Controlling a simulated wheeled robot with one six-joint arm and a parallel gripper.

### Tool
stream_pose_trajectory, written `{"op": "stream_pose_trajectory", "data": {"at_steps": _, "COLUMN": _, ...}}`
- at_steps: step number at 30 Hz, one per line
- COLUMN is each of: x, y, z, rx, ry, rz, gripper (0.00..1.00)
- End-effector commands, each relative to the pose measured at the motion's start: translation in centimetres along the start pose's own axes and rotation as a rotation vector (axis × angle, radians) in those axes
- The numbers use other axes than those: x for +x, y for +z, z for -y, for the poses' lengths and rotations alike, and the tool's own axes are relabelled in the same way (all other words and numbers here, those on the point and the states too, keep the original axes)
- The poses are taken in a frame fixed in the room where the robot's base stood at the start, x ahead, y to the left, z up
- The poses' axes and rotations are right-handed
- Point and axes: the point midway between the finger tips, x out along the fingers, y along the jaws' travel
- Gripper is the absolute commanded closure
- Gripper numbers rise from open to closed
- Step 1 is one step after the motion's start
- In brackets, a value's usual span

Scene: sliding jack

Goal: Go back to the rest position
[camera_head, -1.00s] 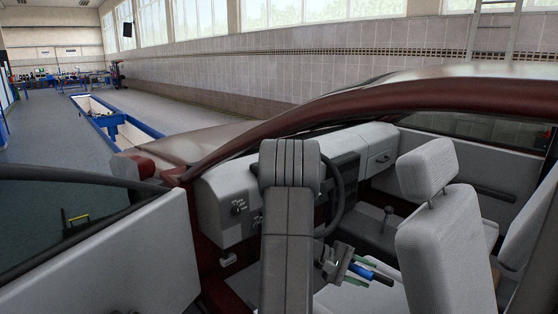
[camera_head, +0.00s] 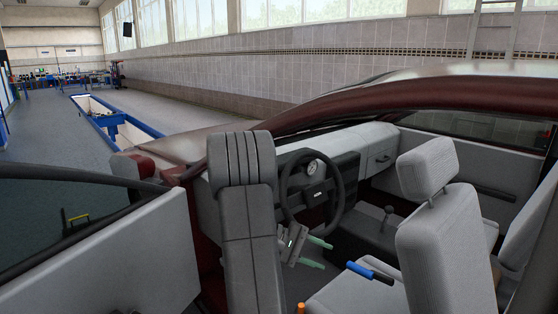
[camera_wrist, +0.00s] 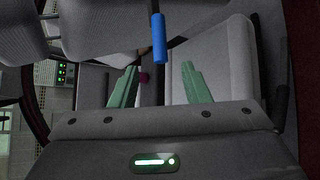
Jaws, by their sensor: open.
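My gripper (camera_head: 317,253) is open and empty inside the car, in front of the driver's seat and below the steering wheel (camera_head: 317,194). Its two green fingers stand apart in the wrist view (camera_wrist: 157,88). A blue-handled tool (camera_head: 360,269) with a dark end lies on the seat cushion, to the right of the gripper and apart from it. In the wrist view the blue handle (camera_wrist: 159,38) shows beyond the fingertips, not between them.
The open car door (camera_head: 130,255) stands left of my arm. The driver's seat backrest (camera_head: 445,250) is on the right, and the dashboard (camera_head: 365,145) lies ahead. The red door frame (camera_head: 400,93) arches overhead. An orange object (camera_head: 300,308) shows at the bottom edge.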

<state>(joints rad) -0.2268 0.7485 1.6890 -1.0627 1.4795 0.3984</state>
Motion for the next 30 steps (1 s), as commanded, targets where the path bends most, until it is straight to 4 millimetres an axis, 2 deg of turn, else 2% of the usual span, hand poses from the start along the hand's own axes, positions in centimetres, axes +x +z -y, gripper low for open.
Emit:
{"op": "stream_pose_trajectory", "data": {"at_steps": 22, "x": 14.1, "y": 0.1, "z": 0.0, "rx": 0.000, "ry": -0.002, "rz": 0.005, "gripper": 0.57}}
{"op": "stream_pose_trajectory", "data": {"at_steps": 30, "x": 14.3, "y": -0.2, "z": 0.8, "rx": -0.076, "ry": 0.065, "rz": 0.073, "gripper": 0.57}}
